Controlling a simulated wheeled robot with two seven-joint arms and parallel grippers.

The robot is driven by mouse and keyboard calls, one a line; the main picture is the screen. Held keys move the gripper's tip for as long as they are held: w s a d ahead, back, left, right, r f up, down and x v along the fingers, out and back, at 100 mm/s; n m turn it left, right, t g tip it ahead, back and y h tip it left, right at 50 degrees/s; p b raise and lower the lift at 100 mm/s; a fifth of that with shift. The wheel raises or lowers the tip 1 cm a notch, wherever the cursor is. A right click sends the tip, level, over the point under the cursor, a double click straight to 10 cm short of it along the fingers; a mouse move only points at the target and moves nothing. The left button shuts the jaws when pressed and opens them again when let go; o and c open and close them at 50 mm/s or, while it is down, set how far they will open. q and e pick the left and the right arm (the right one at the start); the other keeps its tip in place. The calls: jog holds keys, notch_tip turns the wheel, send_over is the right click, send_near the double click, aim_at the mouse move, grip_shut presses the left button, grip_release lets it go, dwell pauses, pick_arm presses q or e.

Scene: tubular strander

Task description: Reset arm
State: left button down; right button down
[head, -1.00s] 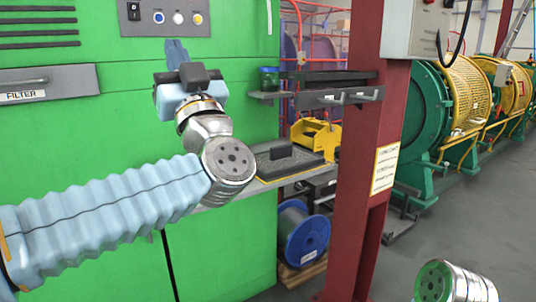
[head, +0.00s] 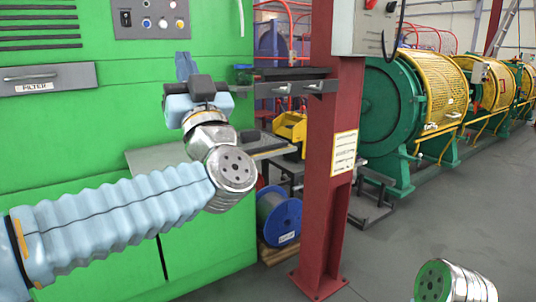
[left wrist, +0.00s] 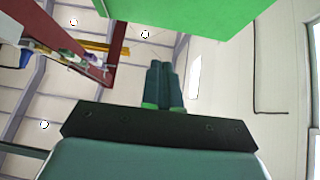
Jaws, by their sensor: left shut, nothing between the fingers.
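My left arm comes in from the left in a pale blue ribbed sleeve and bends upward at its silver wrist joint. My left gripper (head: 186,66) points up in front of the green cabinet (head: 120,120), with its fingers together and nothing between them. In the left wrist view the two dark fingers (left wrist: 164,85) lie side by side, with bright walls and roof beams behind. A silver part of my right arm shows at the lower right of the head view; its gripper is outside the picture.
A red steel column (head: 328,160) stands right of my left arm. A grey shelf (head: 165,155) juts from the cabinet behind my wrist.

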pick_arm(q)
jog(key=w+d+f+m+h, duration=0.2)
jog(key=w+f+m+h, duration=0.15)
jog(key=f, duration=0.45)
jog(key=w+d+f+m+g+h, duration=0.1)
jog(key=w+d+f+m+h, duration=0.1)
jog(key=w+f+h, duration=0.5)
jog(key=w+d+f+m+h, duration=0.2)
jog(key=w+f+m, duration=0.1)
jog(key=f, duration=0.7)
notch_tip(320, 180, down, 26)
jog(key=r+g+h, duration=0.1)
jog(key=g+h, duration=0.2)
jog(key=g, duration=0.4)
jog(key=s+a+f+n+g, duration=0.15)
jog(key=s+f+g, duration=0.25)
jog(key=s+f, duration=0.5)
jog(key=s+a+f+g, duration=0.25)
jog(key=s+f, duration=0.25)
jog(key=f, duration=0.8)
jog(key=s+f+n+g+h, duration=0.1)
jog(key=s+f+g, duration=0.2)
jog(key=s, duration=0.6)
jog(key=s+f+n+g+h, duration=0.1)
jog(key=s+f+g, duration=0.3)
jog(key=s, duration=0.6)
notch_tip(320, 180, down, 3)
jog(key=shift+r+n+p, duration=0.15)
jog(key=shift+n+p, duration=0.2)
jog(key=shift+n, duration=0.35)
